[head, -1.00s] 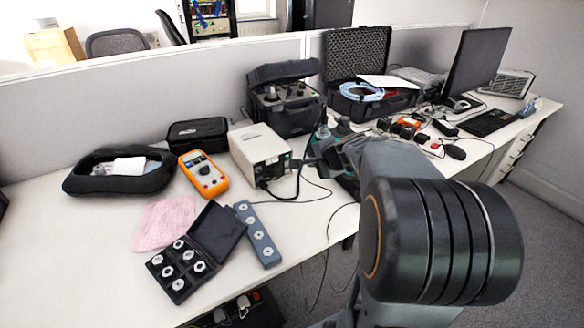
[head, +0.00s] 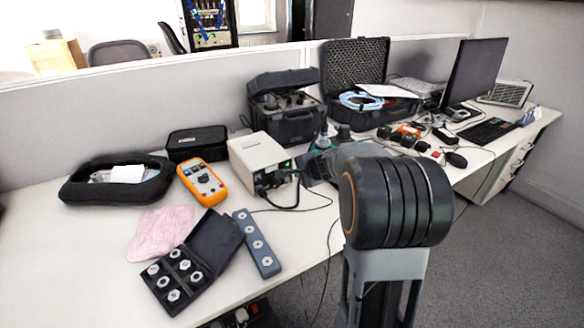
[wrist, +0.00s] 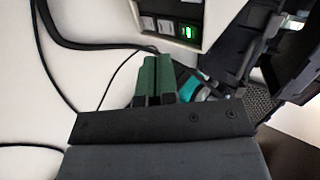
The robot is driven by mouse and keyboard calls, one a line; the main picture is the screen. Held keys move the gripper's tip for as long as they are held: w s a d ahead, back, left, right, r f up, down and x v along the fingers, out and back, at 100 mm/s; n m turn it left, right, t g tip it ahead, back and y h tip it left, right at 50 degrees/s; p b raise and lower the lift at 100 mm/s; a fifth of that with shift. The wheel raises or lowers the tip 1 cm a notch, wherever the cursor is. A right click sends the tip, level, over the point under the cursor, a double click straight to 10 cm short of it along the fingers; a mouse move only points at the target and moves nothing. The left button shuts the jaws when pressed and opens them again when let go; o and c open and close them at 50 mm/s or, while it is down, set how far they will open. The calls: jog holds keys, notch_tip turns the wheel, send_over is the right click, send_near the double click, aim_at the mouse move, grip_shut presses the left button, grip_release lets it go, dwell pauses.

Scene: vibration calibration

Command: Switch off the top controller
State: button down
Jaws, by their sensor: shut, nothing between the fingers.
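A beige box-shaped controller (head: 254,150) stands on the desk in the head view, its dark rear panel facing right and black cables plugged into it. The wrist view shows this panel's edge at the top, with a green-lit switch (wrist: 187,32) in it. My gripper (wrist: 156,62) has green fingers pressed together and empty. They point toward the panel from below and left of the lit switch, apart from it in the picture. In the head view my arm largely hides the gripper. I cannot make out a second controller.
Black cables (wrist: 45,45) loop over the desk left of my fingers. An orange multimeter (head: 202,182), an open case of fittings (head: 178,277) and a grey strip (head: 256,244) lie left. A black instrument case (head: 285,105) stands behind. The desk's front edge is close.

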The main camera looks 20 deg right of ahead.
aim_at(288, 166)
jog(key=shift+w+a+p, duration=0.2)
jog(key=shift+w+p, duration=0.2)
jog(key=shift+w, duration=0.75)
jog(key=shift+w+a+p, duration=0.15)
jog(key=shift+w+p, duration=0.2)
jog(key=shift+w, duration=0.75)
